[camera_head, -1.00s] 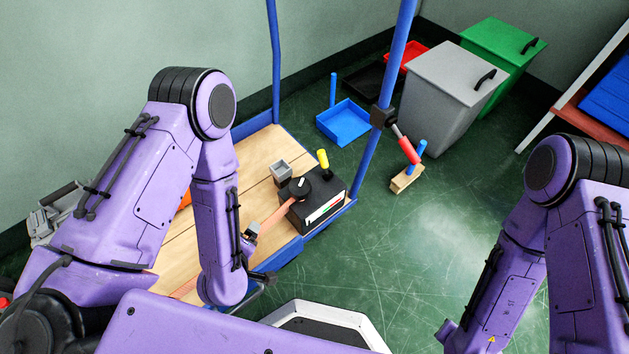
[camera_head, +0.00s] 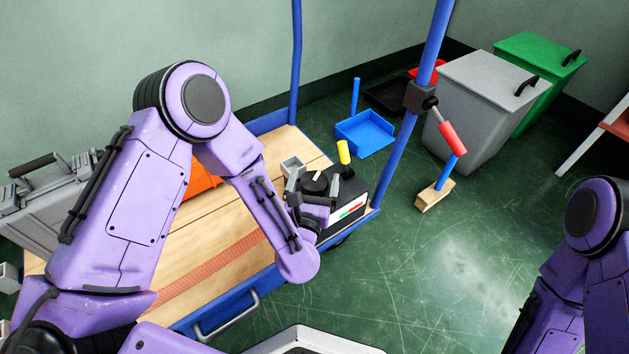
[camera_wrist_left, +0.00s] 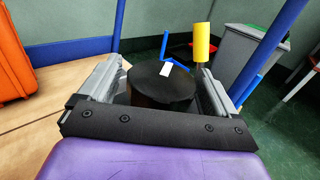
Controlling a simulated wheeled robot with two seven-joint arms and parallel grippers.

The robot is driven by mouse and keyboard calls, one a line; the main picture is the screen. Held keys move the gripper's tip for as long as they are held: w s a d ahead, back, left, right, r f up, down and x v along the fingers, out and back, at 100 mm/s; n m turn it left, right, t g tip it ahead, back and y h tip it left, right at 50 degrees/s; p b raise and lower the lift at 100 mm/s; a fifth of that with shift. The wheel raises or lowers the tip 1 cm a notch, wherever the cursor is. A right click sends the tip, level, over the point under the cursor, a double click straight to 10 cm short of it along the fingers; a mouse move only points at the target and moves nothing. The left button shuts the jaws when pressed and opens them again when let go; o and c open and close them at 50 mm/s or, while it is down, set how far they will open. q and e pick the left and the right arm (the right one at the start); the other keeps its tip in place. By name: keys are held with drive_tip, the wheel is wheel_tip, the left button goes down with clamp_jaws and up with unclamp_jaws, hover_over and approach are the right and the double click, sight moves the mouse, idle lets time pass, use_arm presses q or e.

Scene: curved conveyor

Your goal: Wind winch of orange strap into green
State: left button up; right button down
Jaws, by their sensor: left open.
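The winch is a black box (camera_head: 352,196) at the right end of the wooden cart bed, with a round black knob (camera_head: 314,184) that has a white mark. The knob also shows in the left wrist view (camera_wrist_left: 163,86). A red, white and green scale is on the box's side; the pointer is too small to read. The orange strap (camera_head: 215,270) runs along the bed toward the winch. My left gripper (camera_head: 313,186) is open, with one finger on each side of the knob; I cannot tell whether they touch it. My right gripper is out of view.
A yellow-handled lever (camera_head: 344,152) stands close beside the knob. A blue cart post (camera_head: 408,130) carries a red-handled part (camera_head: 452,137). An orange case (camera_head: 200,178) and a grey case (camera_head: 50,205) are on the left.

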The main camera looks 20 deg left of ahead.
use_arm(q)
drive_tip(key=shift+w, duration=0.65)
drive_tip(key=c, duration=1)
drive_tip(key=shift+o, duration=0.2)
drive_tip(key=shift+a, duration=0.1)
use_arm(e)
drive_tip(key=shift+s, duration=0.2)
use_arm(q)
drive_tip(key=shift+m+h, duration=0.3)
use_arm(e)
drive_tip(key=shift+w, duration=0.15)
